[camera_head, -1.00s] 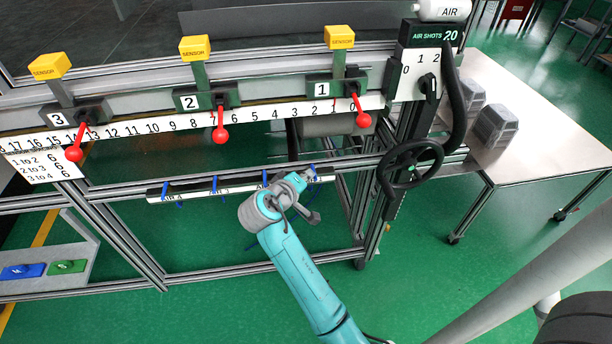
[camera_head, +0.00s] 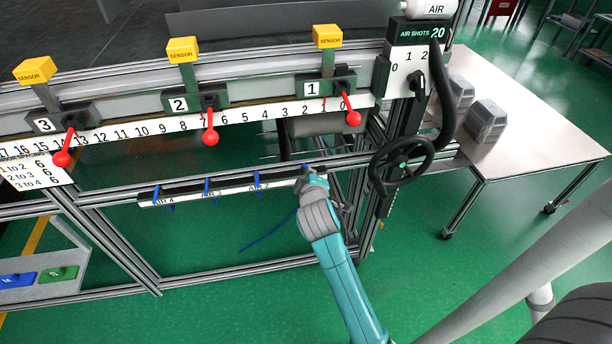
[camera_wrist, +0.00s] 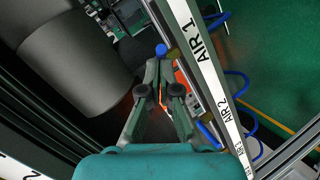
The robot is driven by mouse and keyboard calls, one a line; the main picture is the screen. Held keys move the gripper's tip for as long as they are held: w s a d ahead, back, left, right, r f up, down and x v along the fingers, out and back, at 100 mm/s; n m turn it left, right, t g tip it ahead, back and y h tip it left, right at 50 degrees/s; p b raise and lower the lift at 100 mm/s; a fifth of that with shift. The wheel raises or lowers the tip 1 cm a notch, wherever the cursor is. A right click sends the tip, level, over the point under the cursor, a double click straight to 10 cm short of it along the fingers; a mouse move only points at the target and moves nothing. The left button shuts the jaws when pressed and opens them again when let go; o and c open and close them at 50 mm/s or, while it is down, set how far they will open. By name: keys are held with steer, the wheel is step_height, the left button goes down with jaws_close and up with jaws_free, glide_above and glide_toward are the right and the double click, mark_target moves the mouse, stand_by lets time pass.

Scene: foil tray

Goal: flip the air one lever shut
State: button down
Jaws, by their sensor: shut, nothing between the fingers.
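The air manifold is a white strip (camera_head: 225,190) with blue levers, labelled AIR 4 to AIR 1 from left to right in the head view. The blue air one lever (camera_head: 306,166) is mostly hidden by my gripper (camera_head: 311,173) at the strip's right end. In the wrist view the AIR 1 label (camera_wrist: 196,35) shows on the strip, and a round blue end (camera_wrist: 160,49), seemingly of the lever, sits just beyond my fingertips (camera_wrist: 156,64). My gripper is shut and empty. I cannot tell if it touches the lever, or the lever's exact angle.
A grey cylinder (camera_wrist: 75,62) lies left of my gripper in the wrist view. Blue hoses (camera_wrist: 238,85) hang by the strip.

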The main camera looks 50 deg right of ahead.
steer(key=shift+n+t+y, duration=0.6)
steer(key=shift+n+y, duration=0.2)
steer(key=d, duration=0.4)
steer(key=shift+s+d, duration=0.25)
steer(key=shift+d, duration=0.05)
steer(key=shift+w, duration=0.15)
steer(key=shift+w+a, duration=0.4)
steer(key=shift+w, duration=0.15)
